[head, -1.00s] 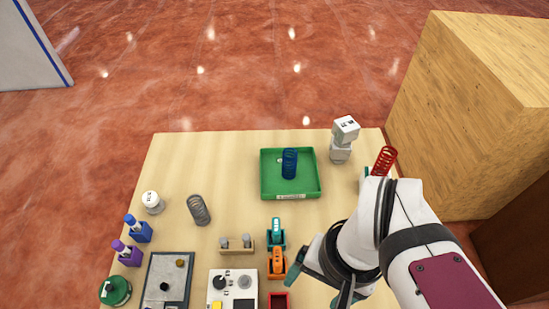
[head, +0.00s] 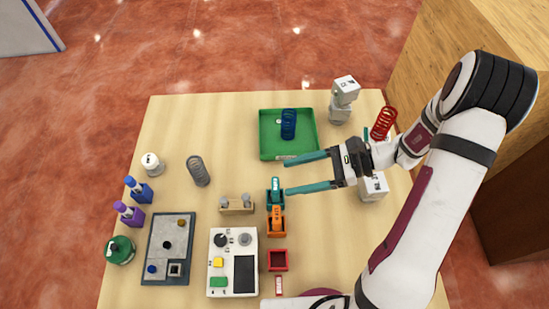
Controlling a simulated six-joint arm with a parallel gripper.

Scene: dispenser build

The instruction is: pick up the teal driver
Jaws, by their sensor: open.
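The teal driver (head: 276,188) stands in a small dark teal holder near the middle of the table. An orange driver (head: 277,217) stands in its own holder just in front of it. My gripper (head: 289,173) is open and empty, with its two teal fingers pointing left. In the picture the fingertips are close to the teal driver, just right of it and above it. The height of the fingers over the table is hard to tell from this view.
A green tray (head: 264,143) holding a blue spring (head: 289,123) is behind the drivers. A wooden block (head: 237,204) with grey pieces is left. A white control box (head: 222,275) and red bin (head: 277,266) are in front. A red spring (head: 384,123) and stacked white blocks (head: 344,96) are right.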

